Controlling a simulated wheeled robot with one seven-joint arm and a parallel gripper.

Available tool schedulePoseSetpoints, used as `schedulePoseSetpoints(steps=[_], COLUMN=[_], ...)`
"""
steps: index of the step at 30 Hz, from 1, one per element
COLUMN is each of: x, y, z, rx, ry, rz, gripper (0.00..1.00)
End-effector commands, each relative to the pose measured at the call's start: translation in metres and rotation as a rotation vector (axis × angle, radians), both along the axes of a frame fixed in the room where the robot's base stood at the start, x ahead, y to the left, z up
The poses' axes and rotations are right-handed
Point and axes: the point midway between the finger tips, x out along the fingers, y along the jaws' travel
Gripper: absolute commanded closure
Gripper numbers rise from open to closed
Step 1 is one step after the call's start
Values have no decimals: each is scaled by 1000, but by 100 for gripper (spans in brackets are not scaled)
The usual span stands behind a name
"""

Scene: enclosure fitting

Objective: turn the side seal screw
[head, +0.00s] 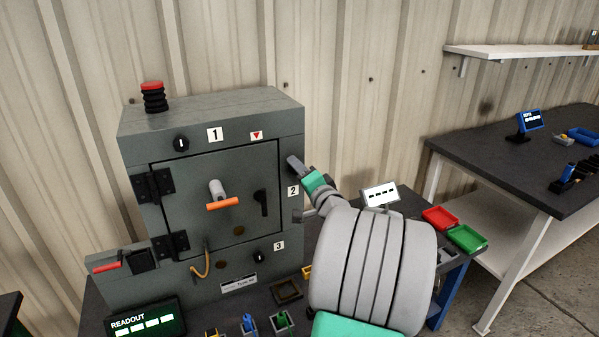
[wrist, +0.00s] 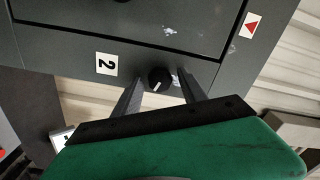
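The grey enclosure (head: 215,130) stands on the bench with its door shut. In the wrist view a small dark round screw (wrist: 160,79) with a white mark sits on the frame beside the "2" label (wrist: 106,64). It looks like the side seal screw. My gripper (head: 296,168) is at the right edge of the enclosure front, by the "2" label (head: 293,191). In the wrist view its two dark fingers are apart, one on each side of the screw, with a gap visible on both sides. In the head view my gripper hides the screw.
The door has an orange-barred handle (head: 222,204) and a black latch (head: 262,203). Other dark knobs sit by label 1 (head: 181,143) and label 3 (head: 259,256).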

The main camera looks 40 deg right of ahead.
Motion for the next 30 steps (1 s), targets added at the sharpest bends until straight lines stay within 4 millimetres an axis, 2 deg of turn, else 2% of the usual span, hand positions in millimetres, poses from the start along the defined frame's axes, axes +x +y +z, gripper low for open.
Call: schedulePoseSetpoints(steps=[7,10,18,21,30], x=[0,-8,-60,-72,-75], y=[0,2,16,20,22], z=[0,0,-1,0,0], rx=[0,0,-1,-1,0], ry=[0,-1,-1,-1,0], rz=[0,-2,-5,-3,0], gripper=[48,48,48,48,48])
